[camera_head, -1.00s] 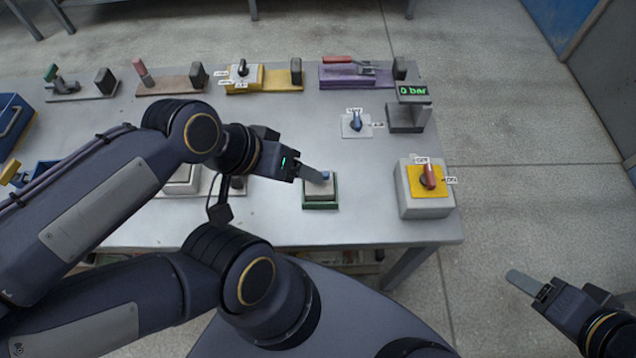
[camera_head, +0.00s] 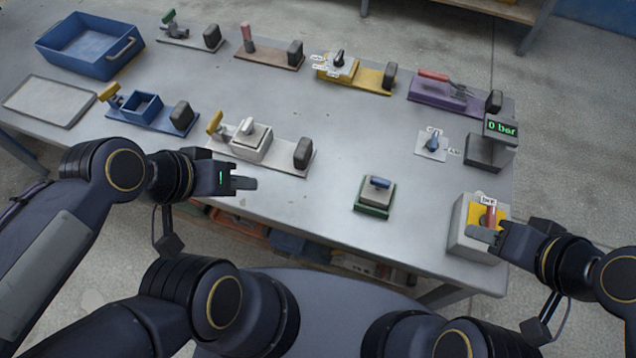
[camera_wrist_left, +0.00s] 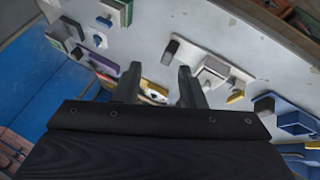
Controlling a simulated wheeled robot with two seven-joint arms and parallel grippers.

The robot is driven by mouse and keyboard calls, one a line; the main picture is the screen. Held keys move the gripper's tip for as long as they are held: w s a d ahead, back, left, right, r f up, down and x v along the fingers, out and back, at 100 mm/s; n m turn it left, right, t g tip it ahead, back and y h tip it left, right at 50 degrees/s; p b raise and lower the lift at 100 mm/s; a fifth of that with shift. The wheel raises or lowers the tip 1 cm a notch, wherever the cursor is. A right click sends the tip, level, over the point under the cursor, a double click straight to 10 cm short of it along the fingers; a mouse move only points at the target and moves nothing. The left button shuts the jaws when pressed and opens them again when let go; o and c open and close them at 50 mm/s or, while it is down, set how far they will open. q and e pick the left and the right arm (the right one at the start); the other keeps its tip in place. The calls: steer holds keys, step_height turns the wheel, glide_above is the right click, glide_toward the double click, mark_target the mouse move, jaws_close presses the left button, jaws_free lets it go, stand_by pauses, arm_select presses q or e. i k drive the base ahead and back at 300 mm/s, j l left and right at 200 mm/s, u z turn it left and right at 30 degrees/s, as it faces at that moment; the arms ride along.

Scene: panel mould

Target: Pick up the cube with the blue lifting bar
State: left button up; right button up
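The cube (camera_head: 376,194) is grey, with a blue lifting bar (camera_head: 380,182) on top, and sits upright on a green base (camera_head: 371,211) near the table's front edge. My left gripper (camera_head: 246,183) is well to the left of the cube, by the front edge. In the left wrist view its two fingers (camera_wrist_left: 158,88) stand apart with nothing between them. My right gripper (camera_head: 484,235) is to the right of the cube and overlaps the yellow-topped switch box; whether it touches the box is unclear. Its finger gap is hidden.
The switch box (camera_head: 470,240) with a red handle stands right of the cube. A display reading 0 bar (camera_head: 502,128) and a blue-knobbed plate (camera_head: 433,144) are behind. A white fixture (camera_head: 252,143) stands behind my left gripper. The table around the cube is clear.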

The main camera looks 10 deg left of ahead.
mark_target(376, 192)
steer(key=l+u, duration=0.25)
steer(key=u, duration=0.2)
steer(key=k+l+u, duration=0.1)
steer(key=l+u, duration=0.15)
steer(key=u, duration=0.2)
steer(key=k+l+u, duration=0.15)
steer(key=u, duration=0.3)
steer(key=k+l+u, duration=0.15)
steer(key=u, duration=0.3)
steer(key=k+l, duration=0.2)
